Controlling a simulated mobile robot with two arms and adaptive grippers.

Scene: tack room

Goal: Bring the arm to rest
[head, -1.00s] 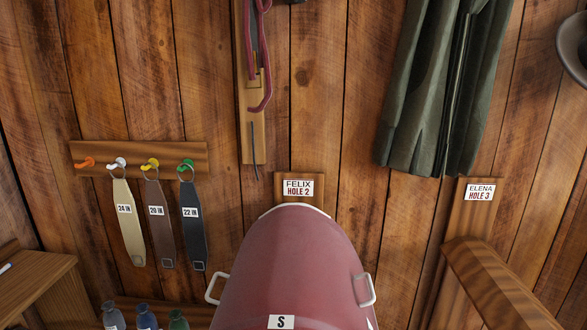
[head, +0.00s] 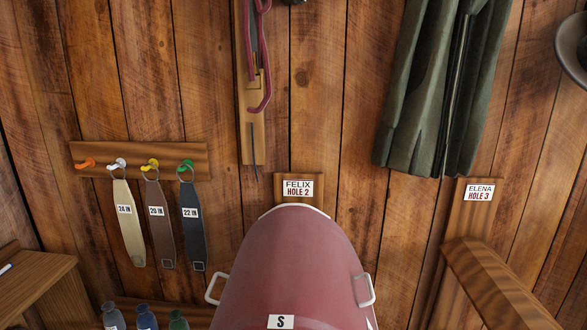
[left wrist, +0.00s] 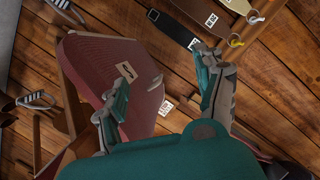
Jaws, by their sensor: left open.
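My left gripper (left wrist: 160,100) shows in the left wrist view. Its two teal and grey fingers are spread apart with nothing between them. Beyond them is the red saddle (left wrist: 95,70) with a small label, and past that the wood wall. The gripper appears apart from the saddle, though the left finger overlaps it in the picture. Neither gripper shows in the head view, where the red saddle (head: 295,265) marked S sits at the bottom middle under the sign "FELIX HOLE 2" (head: 299,188). My right gripper is not in any view.
A hook board (head: 190,150) holds three labelled straps (head: 155,225); its orange hook is empty. A green coat (head: 440,90) hangs at the upper right. A bare wooden rack (head: 495,280) stands below "ELENA HOLE 3" (head: 479,192). Several bottles (head: 146,317) stand at lower left.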

